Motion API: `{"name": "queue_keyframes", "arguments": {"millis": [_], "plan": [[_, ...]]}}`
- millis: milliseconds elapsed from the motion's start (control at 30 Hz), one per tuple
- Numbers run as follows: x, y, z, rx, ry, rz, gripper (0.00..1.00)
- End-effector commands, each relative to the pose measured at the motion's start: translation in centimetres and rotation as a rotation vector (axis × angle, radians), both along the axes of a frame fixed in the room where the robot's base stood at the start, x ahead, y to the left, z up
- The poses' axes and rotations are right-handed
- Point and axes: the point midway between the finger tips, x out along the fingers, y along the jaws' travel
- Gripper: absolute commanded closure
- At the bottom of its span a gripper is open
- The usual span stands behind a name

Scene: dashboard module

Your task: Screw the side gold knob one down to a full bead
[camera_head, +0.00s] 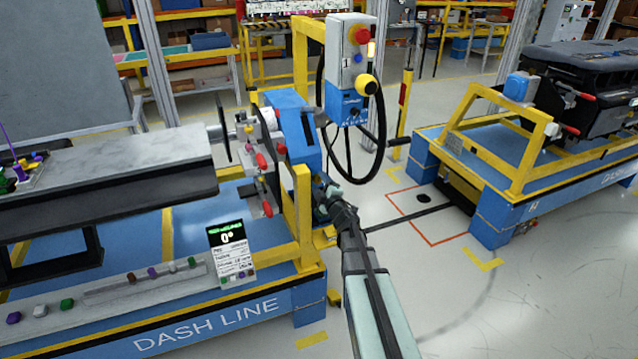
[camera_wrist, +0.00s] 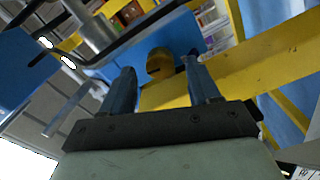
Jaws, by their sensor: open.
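The gold knob (camera_wrist: 159,64) shows in the wrist view, a rounded yellow-brown piece against a blue panel, just above a yellow bar. My gripper (camera_wrist: 160,68) is open, with one dark blue finger on each side of the knob's outline. The knob appears between and beyond the fingertips; I cannot tell the exact gap. No contact is visible. In the head view my gripper (camera_head: 325,190) is at the right side of the blue housing (camera_head: 291,128) on the dash fixture. The knob cannot be made out there, and its thread or any bead is not discernible.
A sign (camera_head: 231,248) reads 0°. Open floor lies to the right, before a second blue cart (camera_head: 505,212).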

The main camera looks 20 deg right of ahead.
Motion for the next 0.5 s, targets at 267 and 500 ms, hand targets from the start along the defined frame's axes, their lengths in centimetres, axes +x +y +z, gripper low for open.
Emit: {"name": "queue_keyframes", "arguments": {"millis": [267,500], "plan": [[2.0,0.0,0.0,0.0,0.0,0.001,0.39],[1.9,0.0,0.0,0.0,0.0,0.0,0.43]]}}
